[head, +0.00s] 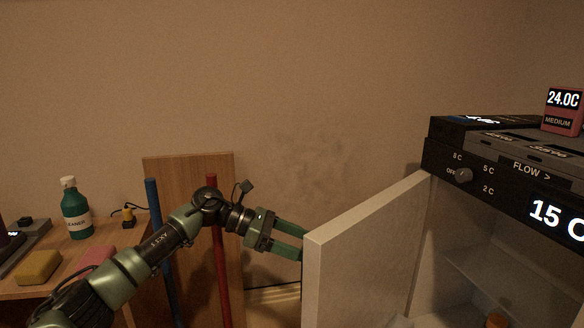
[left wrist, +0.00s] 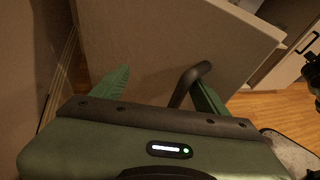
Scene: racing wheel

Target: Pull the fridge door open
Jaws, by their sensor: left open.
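The fridge door (head: 365,250) stands swung open to the left of the fridge (head: 480,250), with the pale interior showing. In the left wrist view the door's face (left wrist: 180,45) fills much of the upper middle. Its dark bent handle (left wrist: 190,80) lies between my spread fingers, close to the right finger; I cannot tell whether they touch. My left gripper (head: 290,241) is open at the outer side of the door, its fingertips partly hidden behind the door edge in the head view. My right gripper is not clearly seen.
A dark control panel (head: 510,185) with a knob tops the fridge, and a red display box (head: 563,112) sits above. At left, a wooden table (head: 95,250) holds a green cleaner bottle (head: 75,210) and sponges. A blue pole (head: 164,250) and red pole (head: 222,270) stand behind my left arm.

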